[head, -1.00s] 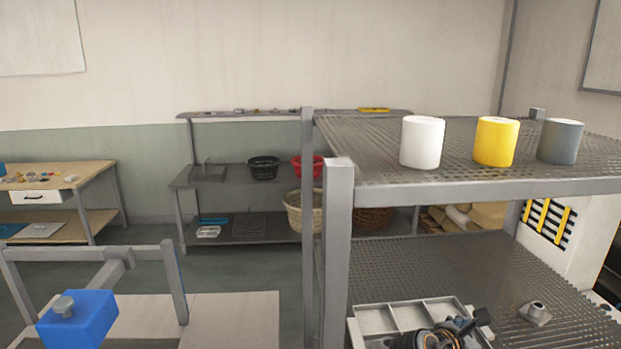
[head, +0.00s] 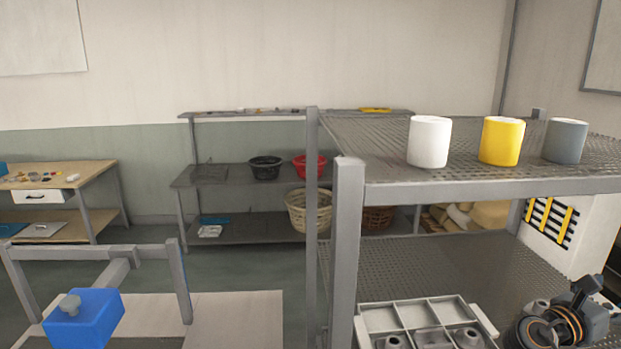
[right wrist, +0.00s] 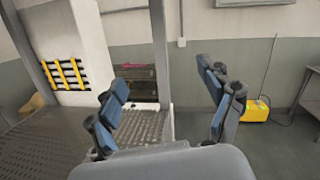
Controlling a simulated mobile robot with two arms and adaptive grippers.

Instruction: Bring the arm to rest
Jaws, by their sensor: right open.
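My right gripper (head: 588,298) is at the lower right of the head view, over the lower shelf (head: 400,262) and to the right of the grey compartment tray (head: 482,318). In the right wrist view its two blue-padded fingers (right wrist: 168,98) are spread wide with nothing between them. Grey fittings (head: 467,338) sit in the tray's front compartments. The rear compartments look empty. My left gripper does not show.
A white cylinder (head: 429,142), a yellow one (head: 502,141) and a grey one (head: 565,141) stand on the upper shelf. Its grey post (head: 347,250) rises left of the tray. Open floor shows in the right wrist view (right wrist: 260,150).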

